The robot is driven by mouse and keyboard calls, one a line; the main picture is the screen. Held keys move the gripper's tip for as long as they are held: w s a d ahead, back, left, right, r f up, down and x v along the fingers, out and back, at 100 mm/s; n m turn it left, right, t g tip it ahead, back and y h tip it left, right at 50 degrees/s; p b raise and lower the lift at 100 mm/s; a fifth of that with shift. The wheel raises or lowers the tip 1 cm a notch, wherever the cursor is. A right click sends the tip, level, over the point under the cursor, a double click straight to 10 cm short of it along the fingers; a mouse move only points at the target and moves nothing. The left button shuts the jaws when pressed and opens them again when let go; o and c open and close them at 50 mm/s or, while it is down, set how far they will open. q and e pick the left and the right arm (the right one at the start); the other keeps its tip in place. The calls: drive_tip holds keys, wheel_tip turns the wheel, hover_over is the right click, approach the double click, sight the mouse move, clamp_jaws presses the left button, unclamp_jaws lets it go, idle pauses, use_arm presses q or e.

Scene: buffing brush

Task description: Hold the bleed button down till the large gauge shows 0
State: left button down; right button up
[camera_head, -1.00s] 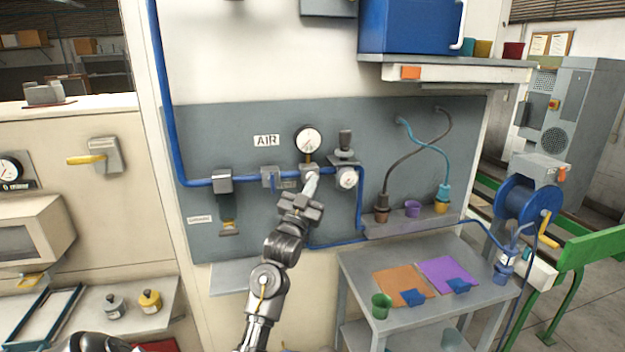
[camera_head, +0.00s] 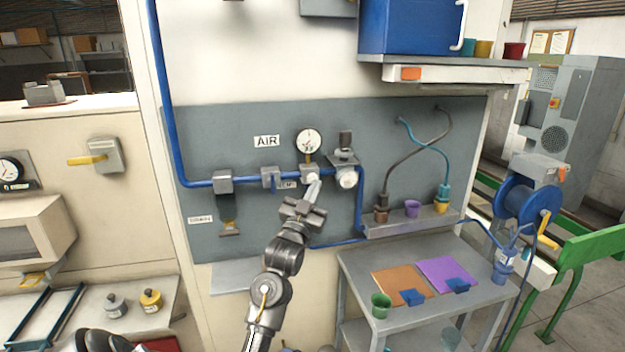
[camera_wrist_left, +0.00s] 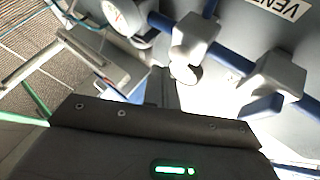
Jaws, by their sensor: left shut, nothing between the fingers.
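The large gauge (camera_head: 308,141) has a white dial and stands above the blue pipe on the grey panel. Its needle is too small to read surely. Below it a grey block (camera_head: 309,171) sits on the pipe. In the left wrist view the block (camera_wrist_left: 195,35) carries a pale round button (camera_wrist_left: 186,73), which I take for the bleed button. My left gripper (camera_head: 315,183) is shut and empty, its tips just below the block. In the wrist view the fingers (camera_wrist_left: 162,82) are close beside the button; I cannot tell whether they touch it. My right gripper is not in view.
A smaller gauge (camera_head: 346,178) and a regulator with a dark knob (camera_head: 345,140) are right of the block. Another pipe block (camera_head: 270,178) is to its left. A grey table (camera_head: 350,262) with mats and cups stands lower right.

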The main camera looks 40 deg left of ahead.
use_arm(q)
drive_tip(key=s+d, duration=0.1)
drive_tip(key=d, duration=0.1)
drive_tip(key=s+d+p, duration=0.1)
drive_tip(key=shift+s+d, duration=0.35)
drive_tip(key=shift+d, duration=0.05)
idle(0.4)
